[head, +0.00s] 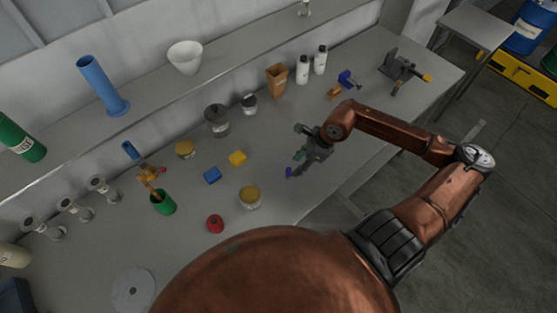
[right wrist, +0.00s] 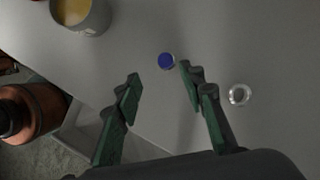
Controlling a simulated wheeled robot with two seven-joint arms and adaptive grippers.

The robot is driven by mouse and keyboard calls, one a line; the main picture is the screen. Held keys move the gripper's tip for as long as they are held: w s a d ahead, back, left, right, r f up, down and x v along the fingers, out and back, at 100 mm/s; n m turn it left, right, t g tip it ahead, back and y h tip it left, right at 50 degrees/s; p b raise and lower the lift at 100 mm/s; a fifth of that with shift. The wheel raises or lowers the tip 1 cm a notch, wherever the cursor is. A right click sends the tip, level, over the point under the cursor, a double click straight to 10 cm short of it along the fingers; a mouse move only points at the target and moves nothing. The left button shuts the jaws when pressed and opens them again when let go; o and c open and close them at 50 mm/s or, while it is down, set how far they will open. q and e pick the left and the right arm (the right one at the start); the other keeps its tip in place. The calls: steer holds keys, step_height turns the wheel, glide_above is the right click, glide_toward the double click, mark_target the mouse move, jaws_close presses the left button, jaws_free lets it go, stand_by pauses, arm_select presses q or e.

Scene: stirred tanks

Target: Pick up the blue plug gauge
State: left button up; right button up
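The blue plug gauge (head: 289,172) stands on the grey bench, small and dark blue, just in front of my right gripper (head: 303,157). In the right wrist view its round blue top (right wrist: 166,61) lies just beyond the gap between the fingertips, closer to the right-hand finger. The right gripper (right wrist: 160,76) is open there, with its green fingers apart and nothing between them. I cannot tell whether a finger touches the gauge. My left gripper is not in view.
A jar with yellow contents (head: 250,197) stands left of the gauge; it also shows in the right wrist view (right wrist: 80,16). A small clear or metallic ring (right wrist: 240,95) lies right of the fingers. Blue (head: 212,175) and yellow (head: 237,158) blocks lie farther left. The bench edge is close.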

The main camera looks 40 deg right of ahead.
mark_target(290, 170)
steer(key=x, duration=0.3)
steer(key=shift+w+f, duration=0.2)
steer(key=shift+w, duration=0.1)
steer(key=x, duration=0.1)
steer(key=p+x, duration=0.1)
steer(key=shift+w+f, duration=0.25)
steer(key=shift+w, duration=0.1)
steer(key=shift+w+a+f, duration=0.1)
steer(key=shift+a+f, duration=0.05)
steer(key=shift+f, duration=0.55)
steer(key=c, duration=1)
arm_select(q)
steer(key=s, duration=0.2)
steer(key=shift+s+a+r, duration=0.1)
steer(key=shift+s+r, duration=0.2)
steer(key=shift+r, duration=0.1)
arm_select(e)
jaws_close()
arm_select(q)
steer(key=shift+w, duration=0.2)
